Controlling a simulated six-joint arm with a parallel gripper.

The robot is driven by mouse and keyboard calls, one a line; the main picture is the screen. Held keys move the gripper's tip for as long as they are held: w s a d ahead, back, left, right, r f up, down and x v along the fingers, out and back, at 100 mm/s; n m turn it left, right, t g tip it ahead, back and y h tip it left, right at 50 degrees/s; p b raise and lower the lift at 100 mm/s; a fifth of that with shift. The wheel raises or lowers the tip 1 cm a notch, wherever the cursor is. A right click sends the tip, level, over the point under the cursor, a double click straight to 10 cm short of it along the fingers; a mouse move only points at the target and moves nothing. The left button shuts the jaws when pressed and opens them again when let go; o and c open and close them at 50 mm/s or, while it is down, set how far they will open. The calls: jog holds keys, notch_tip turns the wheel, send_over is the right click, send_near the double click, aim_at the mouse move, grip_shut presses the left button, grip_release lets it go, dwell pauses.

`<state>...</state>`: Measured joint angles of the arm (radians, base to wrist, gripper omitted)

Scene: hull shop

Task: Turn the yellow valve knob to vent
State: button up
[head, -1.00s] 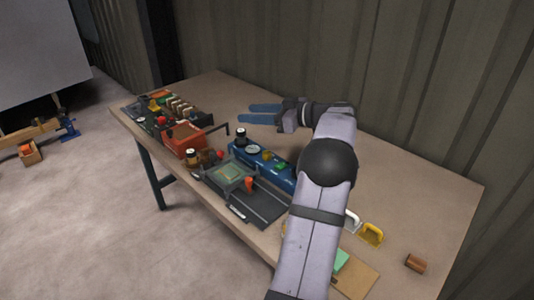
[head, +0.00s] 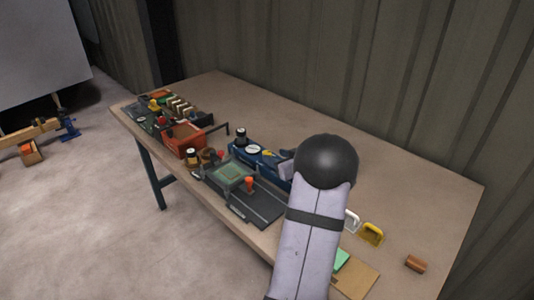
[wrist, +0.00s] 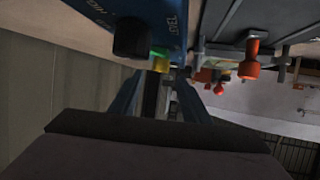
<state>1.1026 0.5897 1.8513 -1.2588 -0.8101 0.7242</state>
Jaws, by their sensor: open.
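The blue panel (head: 238,147) lies on the bench and fills the top of the wrist view (wrist: 95,12). Its small yellow valve knob (head: 267,153) stands beside a round white gauge (head: 252,149). In the wrist view the yellow knob (wrist: 161,66) appears just beyond my gripper (wrist: 160,80), in line with the gap between its two blue fingers. The gripper is open and empty. Whether the fingertips reach around the knob, I cannot tell. A green part (wrist: 157,51) shows close to the knob. My arm hides the panel's right end in the head view.
A black knob (wrist: 131,38) stands on the panel near my fingers. A dark fixture with an orange-red knob (head: 249,182) lies in front of the panel. A red bin (head: 184,139) is to the left. The bench behind the panel is clear.

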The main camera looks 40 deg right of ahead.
aim_at(268, 153)
jog(key=shift+p+x, duration=0.35)
jog(key=shift+x, duration=3.15)
jog(key=shift+c, duration=0.6)
jog(key=c, duration=0.9)
